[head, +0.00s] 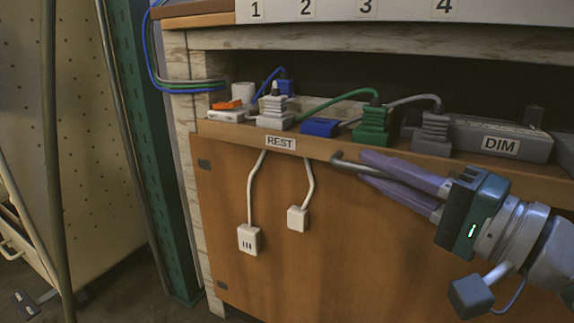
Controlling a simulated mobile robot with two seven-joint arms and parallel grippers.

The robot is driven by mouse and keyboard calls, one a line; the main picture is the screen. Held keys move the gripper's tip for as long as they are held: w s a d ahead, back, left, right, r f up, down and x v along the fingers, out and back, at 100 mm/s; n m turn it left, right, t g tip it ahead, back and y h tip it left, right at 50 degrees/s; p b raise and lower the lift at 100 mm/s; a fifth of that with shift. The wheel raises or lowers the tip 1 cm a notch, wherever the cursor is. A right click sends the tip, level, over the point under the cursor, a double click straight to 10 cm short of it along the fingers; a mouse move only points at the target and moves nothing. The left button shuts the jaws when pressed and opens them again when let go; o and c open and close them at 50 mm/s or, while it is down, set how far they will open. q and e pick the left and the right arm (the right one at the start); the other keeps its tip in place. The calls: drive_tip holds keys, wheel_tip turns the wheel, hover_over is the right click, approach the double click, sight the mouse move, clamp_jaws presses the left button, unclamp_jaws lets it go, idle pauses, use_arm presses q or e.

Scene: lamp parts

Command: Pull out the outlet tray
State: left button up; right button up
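The outlet tray (327,148) is a wooden tray with a REST label on its front edge, under the bench top. It carries power strips and plugs. A bent grey metal handle (346,162) sticks out from its front. My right gripper (364,168) comes in from the right with its two purple fingers close together at the handle. The handle runs in between the fingertips, and the fingers look shut on it. The fingers hide the rest of the handle. My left gripper is not in view.
A white plug (249,239) and a smaller one (297,218) hang on cords before the wooden front panel. On the tray are a green plug (373,125), a grey DIM strip (499,142) and a blue plug (320,127). Blue, green and grey cables (152,62) loop at the left post.

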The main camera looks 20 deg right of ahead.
clamp_jaws()
idle(1.0)
drive_tip(key=s+a+p, duration=0.8)
drive_tip(key=s+a, duration=0.2)
drive_tip(key=a, duration=0.2)
drive_tip(key=shift+s+a+p, duration=0.25)
drive_tip(key=shift+s+p, duration=0.05)
drive_tip(key=shift+s, duration=0.05)
drive_tip(key=shift+r, duration=0.1)
